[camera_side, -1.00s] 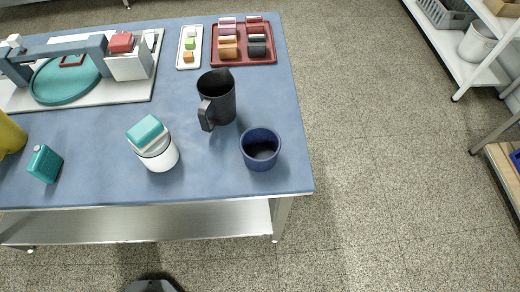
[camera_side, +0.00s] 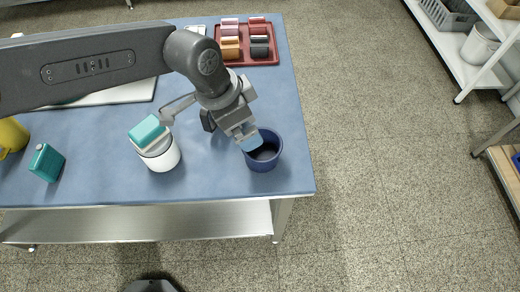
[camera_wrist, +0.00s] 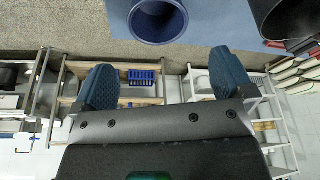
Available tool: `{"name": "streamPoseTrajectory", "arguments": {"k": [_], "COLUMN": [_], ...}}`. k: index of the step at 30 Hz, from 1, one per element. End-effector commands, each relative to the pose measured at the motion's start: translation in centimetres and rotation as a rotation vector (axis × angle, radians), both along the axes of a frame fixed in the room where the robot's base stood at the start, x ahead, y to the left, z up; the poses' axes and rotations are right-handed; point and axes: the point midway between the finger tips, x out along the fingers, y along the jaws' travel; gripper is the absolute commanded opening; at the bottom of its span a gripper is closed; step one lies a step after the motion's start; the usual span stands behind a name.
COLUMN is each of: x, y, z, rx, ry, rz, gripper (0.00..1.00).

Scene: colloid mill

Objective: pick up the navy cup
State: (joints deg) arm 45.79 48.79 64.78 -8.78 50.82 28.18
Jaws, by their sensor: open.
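The navy cup (camera_side: 265,166) stands upright on the blue table near its front right corner. Its rim is partly covered by my gripper (camera_side: 250,141), which is at the cup's upper left in the side view. I cannot tell from there whether they touch. In the wrist view the cup (camera_wrist: 158,24) is at the top, cut off by the frame edge. My gripper (camera_wrist: 165,80) is open there, its two blue fingertips wide apart with nothing between them. The cup appears beyond the fingertips, roughly centred between them.
A dark pitcher (camera_side: 207,121) is mostly hidden behind my gripper; it also shows in the wrist view (camera_wrist: 288,18). A white canister (camera_side: 163,160) with a teal block (camera_side: 147,130) on top stands left of the cup. A red tray (camera_side: 268,61) with blocks is farther back.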

Motion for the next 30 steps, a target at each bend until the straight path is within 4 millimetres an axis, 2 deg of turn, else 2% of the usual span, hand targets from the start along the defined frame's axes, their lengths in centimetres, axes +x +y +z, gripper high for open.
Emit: {"name": "streamPoseTrajectory", "arguments": {"k": [5, 12, 15, 23, 30], "x": [-0.1, 0.3, 0.5, 0.7, 1.0], "y": [-1.0, -2.2, -2.6, -3.1, -3.9], "z": [-2.0, -6.5, -7.8, -9.6, -13.0], "rx": [0.002, 0.003, 0.002, 0.002, 0.002], "ry": [0.002, 0.003, 0.002, 0.002, 0.002], "rz": [-0.016, -0.015, -0.014, -0.013, -0.013], "gripper": [1.0, 1.0, 1.0, 1.0, 1.0]}}
